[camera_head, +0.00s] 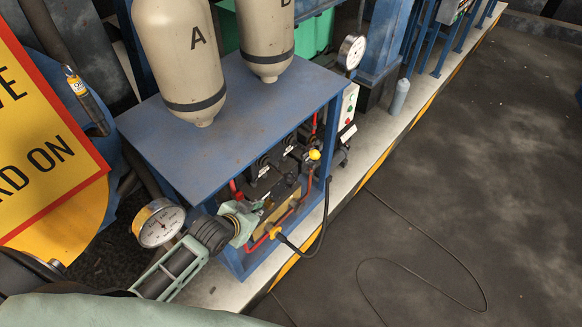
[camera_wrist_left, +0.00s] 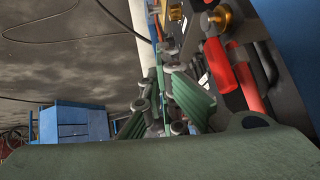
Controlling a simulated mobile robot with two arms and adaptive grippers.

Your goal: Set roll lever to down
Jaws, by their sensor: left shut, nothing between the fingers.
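A valve block (camera_head: 275,178) with dark fittings and small labels sits under the blue table. A lever with a yellow knob (camera_head: 315,155) sticks out at its right side. A red handle (camera_head: 235,188) shows at its left side. The wrist view shows red handles (camera_wrist_left: 220,66) close to the right of the fingers. I cannot tell which of these is the roll lever. My left gripper (camera_head: 258,210) is at the front left of the block, shut and empty. In the wrist view its green ridged fingers (camera_wrist_left: 165,100) are beside the red handles; contact is unclear. My right gripper is not in view.
The blue table top (camera_head: 220,115) carries two tanks, A (camera_head: 180,60) and B (camera_head: 265,35), above the block. A gauge (camera_head: 158,222) stands close to my left arm. A black cable (camera_head: 318,235) loops out front. The floor (camera_head: 450,170) at right is mostly clear.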

